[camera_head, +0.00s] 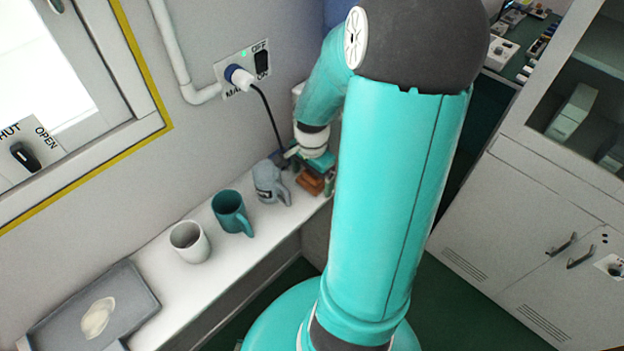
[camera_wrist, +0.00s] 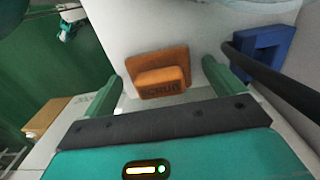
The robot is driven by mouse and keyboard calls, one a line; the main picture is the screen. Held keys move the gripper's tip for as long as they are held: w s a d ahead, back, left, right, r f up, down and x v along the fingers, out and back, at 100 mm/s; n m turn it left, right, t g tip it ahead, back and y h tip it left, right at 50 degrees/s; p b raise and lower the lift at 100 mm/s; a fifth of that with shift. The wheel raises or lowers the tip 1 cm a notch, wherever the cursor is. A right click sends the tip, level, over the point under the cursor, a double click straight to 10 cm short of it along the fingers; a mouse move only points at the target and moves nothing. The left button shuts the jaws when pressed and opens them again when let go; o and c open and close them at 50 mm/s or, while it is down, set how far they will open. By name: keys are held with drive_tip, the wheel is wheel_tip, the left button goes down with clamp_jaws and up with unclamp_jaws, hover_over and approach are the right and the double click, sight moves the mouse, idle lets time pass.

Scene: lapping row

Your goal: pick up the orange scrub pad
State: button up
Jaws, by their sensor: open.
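The orange scrub pad (camera_wrist: 163,82) lies on the white shelf in the wrist view, with lettering on its near face and a darker orange-brown part (camera_wrist: 155,60) directly behind it. In the head view the pad (camera_head: 309,184) shows at the far end of the shelf, partly hidden by my gripper. My gripper (camera_wrist: 162,70) is open, with one green finger on each side of the pad in the wrist view. The pad lies between the fingers in that view, with gaps at both sides; I cannot tell the height difference. My gripper (camera_head: 312,165) is small and partly hidden in the head view.
A black cable (camera_wrist: 275,82) runs close by the right finger, near a blue object (camera_wrist: 265,50). A grey mug (camera_head: 267,182), a teal mug (camera_head: 230,212) and a white mug (camera_head: 188,241) stand along the shelf (camera_head: 160,275). A grey tray (camera_head: 135,300) holds a pale item.

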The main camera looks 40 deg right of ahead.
drive_tip(key=c, duration=1.1)
drive_tip(key=shift+o, duration=0.2)
drive_tip(key=shift+r, duration=0.1)
